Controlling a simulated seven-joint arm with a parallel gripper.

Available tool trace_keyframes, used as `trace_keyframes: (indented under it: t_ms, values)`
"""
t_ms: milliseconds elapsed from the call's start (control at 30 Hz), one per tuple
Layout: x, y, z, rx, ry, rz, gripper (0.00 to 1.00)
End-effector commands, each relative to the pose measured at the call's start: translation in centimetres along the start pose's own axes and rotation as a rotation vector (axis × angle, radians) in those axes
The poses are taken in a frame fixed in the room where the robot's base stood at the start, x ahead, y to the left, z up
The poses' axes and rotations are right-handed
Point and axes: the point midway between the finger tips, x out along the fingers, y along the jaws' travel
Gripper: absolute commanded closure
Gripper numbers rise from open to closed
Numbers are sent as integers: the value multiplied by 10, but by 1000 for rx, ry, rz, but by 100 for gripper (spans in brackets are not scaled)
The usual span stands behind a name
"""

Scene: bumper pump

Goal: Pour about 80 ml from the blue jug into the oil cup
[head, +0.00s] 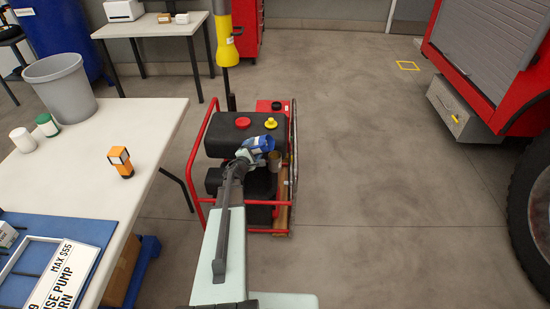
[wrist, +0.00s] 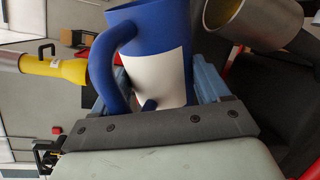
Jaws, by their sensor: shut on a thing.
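The oil cup (head: 275,161), a metallic cylinder, is just below and right of the jug in the head view. The cup (wrist: 255,22) is at the upper right of the wrist view, apart from the jug. No liquid stream shows; the jug's contents are hidden.
The pump's red tube frame (head: 198,140) surrounds the black tank (head: 228,142), with red (head: 243,122) and yellow (head: 271,123) caps. A yellow-ended pole (head: 226,42) stands behind. A white table (head: 135,190) is at left, a red truck (head: 500,50) at right. Floor between pump and truck is clear.

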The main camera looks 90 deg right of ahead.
Motion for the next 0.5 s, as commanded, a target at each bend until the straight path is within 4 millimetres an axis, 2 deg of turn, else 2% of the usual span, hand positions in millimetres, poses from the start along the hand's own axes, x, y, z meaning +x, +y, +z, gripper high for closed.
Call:
trace_keyframes:
  t_ms: [300,500]
  values:
    - [0,2,1,-117,-22,1,64]
    - [0,2,2,-129,-24,0,64]
